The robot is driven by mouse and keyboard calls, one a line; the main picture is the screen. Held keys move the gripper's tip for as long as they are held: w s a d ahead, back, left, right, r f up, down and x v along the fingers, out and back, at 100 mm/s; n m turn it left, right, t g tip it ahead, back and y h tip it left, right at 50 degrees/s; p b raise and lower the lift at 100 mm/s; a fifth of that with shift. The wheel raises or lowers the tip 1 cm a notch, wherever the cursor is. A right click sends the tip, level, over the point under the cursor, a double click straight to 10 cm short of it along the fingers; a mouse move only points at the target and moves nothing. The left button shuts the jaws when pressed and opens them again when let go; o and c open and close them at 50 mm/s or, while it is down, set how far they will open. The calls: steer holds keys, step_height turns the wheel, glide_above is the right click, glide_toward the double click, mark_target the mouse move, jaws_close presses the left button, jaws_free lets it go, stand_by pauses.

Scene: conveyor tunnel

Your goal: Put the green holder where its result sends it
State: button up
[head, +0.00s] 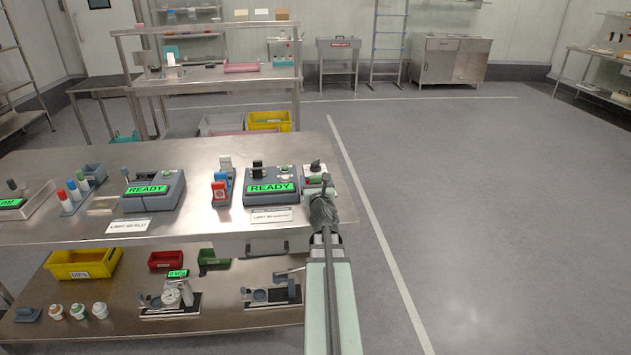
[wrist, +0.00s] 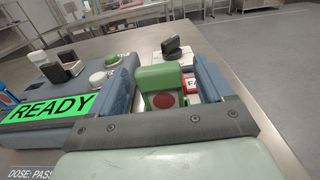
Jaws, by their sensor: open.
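The green holder (wrist: 160,78) stands between the fingers of my gripper (wrist: 166,82) in the wrist view, with a dark red round spot on its face. My gripper is open; whether a finger touches the holder I cannot tell. In the head view my gripper (head: 322,200) is over the table's right end, and a bit of green (head: 311,181) shows just beyond it. A red and white label starting "FA" (wrist: 190,88) is partly hidden behind the right finger. The grey-blue reader (head: 270,186) with a green READY screen stands to the left.
A white unit with a black knob (head: 316,168) stands close behind my gripper.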

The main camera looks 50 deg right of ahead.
mark_target(315, 176)
steer(key=shift+r, duration=0.2)
steer(key=shift+r, duration=4.75)
